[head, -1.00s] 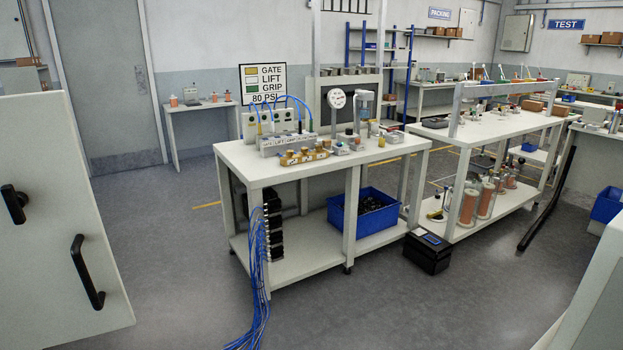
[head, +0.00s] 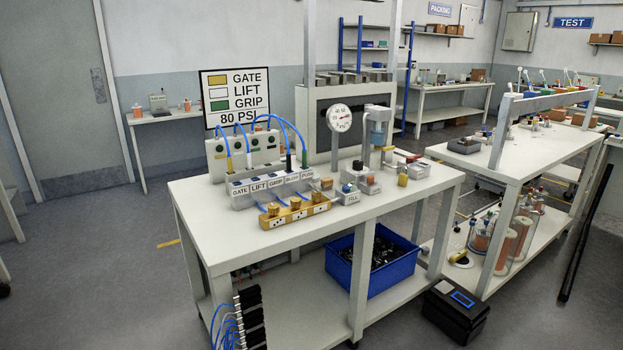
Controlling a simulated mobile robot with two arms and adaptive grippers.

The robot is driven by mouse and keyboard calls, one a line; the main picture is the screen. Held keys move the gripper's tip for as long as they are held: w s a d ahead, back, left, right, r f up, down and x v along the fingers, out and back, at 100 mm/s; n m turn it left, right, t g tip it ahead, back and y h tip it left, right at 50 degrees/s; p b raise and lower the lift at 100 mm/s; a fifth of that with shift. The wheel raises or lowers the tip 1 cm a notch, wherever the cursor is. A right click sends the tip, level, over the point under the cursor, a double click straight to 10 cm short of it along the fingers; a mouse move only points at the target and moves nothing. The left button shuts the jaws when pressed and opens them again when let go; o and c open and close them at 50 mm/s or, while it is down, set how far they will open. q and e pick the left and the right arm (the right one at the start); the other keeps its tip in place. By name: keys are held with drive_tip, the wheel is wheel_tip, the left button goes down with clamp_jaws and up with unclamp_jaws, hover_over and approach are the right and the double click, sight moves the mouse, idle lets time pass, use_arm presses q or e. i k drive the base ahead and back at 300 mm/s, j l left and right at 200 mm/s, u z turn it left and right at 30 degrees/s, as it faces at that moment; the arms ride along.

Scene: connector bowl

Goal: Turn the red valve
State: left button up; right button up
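A small red part (head: 411,159) shows at the right end of the near white bench, beside the filter unit. It may be the red valve, but it is too small to make out a handle or its position. The clear-bowled filter unit (head: 378,130) stands to its left, and a small yellow part (head: 403,180) stands in front of it. The round pressure gauge (head: 340,118) stands further left on the same bench. Neither of my grippers is in view.
The near white bench (head: 240,262) carries labelled grey blocks (head: 270,184), a yellow manifold (head: 296,213) and blue tubes. A blue crate (head: 368,272) sits on its lower shelf. A black box (head: 455,309) is on the floor at right. Floor at left is clear.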

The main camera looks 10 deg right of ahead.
sight(410, 158)
drive_tip(key=i+l+z, duration=0.3)
drive_tip(key=i+l, duration=0.2)
drive_tip(key=i+l+z, duration=0.3)
drive_tip(key=i+l, duration=0.15)
drive_tip(key=i+l+u, duration=0.2)
drive_tip(key=i, duration=0.2)
drive_tip(key=i+l+u, duration=0.15)
drive_tip(key=i, duration=0.3)
drive_tip(key=i+l+u, duration=0.2)
drive_tip(key=i+l, duration=0.1)
drive_tip(key=i, duration=0.1)
